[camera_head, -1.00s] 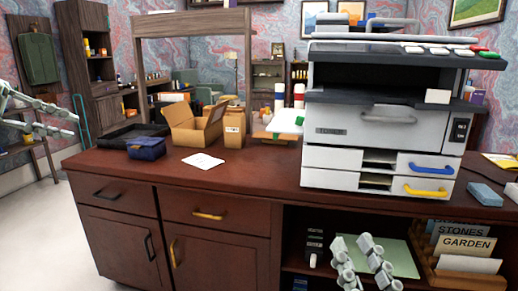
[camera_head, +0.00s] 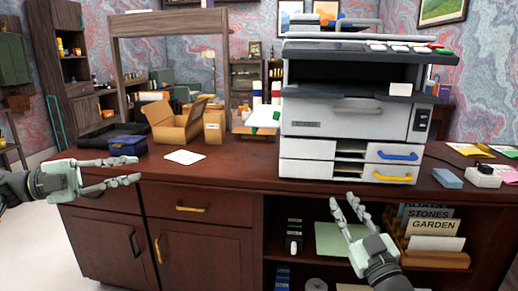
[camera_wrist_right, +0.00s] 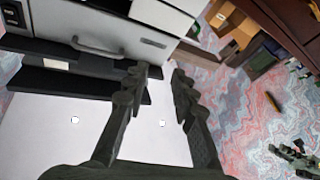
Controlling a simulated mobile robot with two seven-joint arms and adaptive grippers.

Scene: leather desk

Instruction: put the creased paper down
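A white sheet of paper (camera_head: 185,157) with faint marks lies flat on the left part of the dark red desk top (camera_head: 235,168). I cannot make out a crease in it. My left gripper (camera_head: 140,168) is open and empty, left of the paper and in front of the desk. My right gripper (camera_head: 345,208) is open and empty, in front of the desk's open shelf, well right of the paper. In the right wrist view its two fingers (camera_wrist_right: 160,75) are apart with nothing between them.
A large printer (camera_head: 340,117) stands on the desk right of the paper. An open cardboard box (camera_head: 170,128), a blue box (camera_head: 127,146) and a black tray (camera_head: 95,138) stand behind and left of it. A book rack (camera_head: 435,258) is in the lower shelf.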

